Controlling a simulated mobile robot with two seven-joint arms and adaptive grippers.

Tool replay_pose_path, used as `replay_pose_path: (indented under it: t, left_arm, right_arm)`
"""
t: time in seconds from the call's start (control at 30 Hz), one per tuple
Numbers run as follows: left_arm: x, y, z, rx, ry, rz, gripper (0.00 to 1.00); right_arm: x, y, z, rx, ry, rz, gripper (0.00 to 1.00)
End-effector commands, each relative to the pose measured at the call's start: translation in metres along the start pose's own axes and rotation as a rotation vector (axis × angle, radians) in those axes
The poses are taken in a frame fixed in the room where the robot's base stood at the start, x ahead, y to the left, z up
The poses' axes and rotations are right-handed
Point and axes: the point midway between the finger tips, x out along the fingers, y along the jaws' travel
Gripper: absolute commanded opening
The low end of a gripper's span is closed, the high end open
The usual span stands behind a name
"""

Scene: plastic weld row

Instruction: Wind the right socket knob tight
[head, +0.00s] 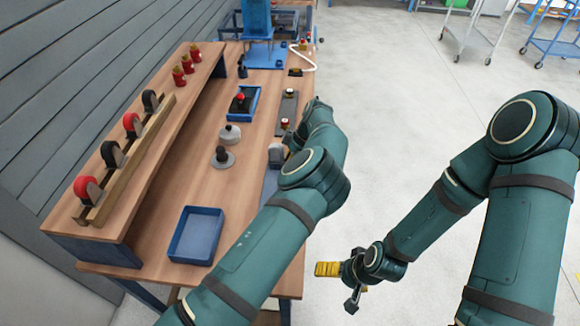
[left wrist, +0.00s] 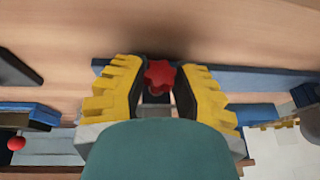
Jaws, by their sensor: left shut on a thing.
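A red star-shaped knob (left wrist: 159,75) sits between the yellow fingers of my left gripper (left wrist: 160,84) in the left wrist view. The fingers are shut on it from both sides; its lower part and the socket are mostly hidden. In the head view my left forearm and wrist cover the gripper. A dark plate with small red-and-white fittings (head: 285,123) lies on the bench just beyond my left wrist. My right gripper (head: 328,269) hangs over the floor, off the bench's right side, apart from everything. Its finger opening is unclear.
An empty blue tray (head: 196,236) lies at the front of the bench. A raised shelf (head: 163,147) with red and black wheels runs along the left.

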Motion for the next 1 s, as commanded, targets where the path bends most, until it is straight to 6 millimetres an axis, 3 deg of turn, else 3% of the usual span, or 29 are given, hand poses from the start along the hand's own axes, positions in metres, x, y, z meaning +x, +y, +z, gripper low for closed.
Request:
replay_pose_path:
  t: [0.23,0.7,0.73,0.8,1.0]
  left_arm:
    - [0.006,0.001,0.003,0.043,-0.005,-0.103,0.00]
    - [0.002,-0.001,0.001,0.052,-0.001,-0.132,0.00]
    - [0.002,-0.001,0.001,0.052,-0.001,-0.132,0.38]
    - [0.002,-0.001,0.000,0.051,-0.001,-0.132,0.60]
    - [0.001,0.000,0.000,0.051,0.000,-0.129,0.60]
  right_arm:
    - [0.019,0.007,0.002,-0.003,-0.002,0.000,1.00]
    - [0.021,0.008,0.002,-0.003,0.000,0.000,1.00]
    - [0.021,0.008,0.002,-0.003,0.000,0.000,1.00]
    - [0.021,0.008,0.002,-0.003,0.000,0.000,1.00]
    - [0.021,0.008,0.002,-0.003,0.000,0.000,1.00]
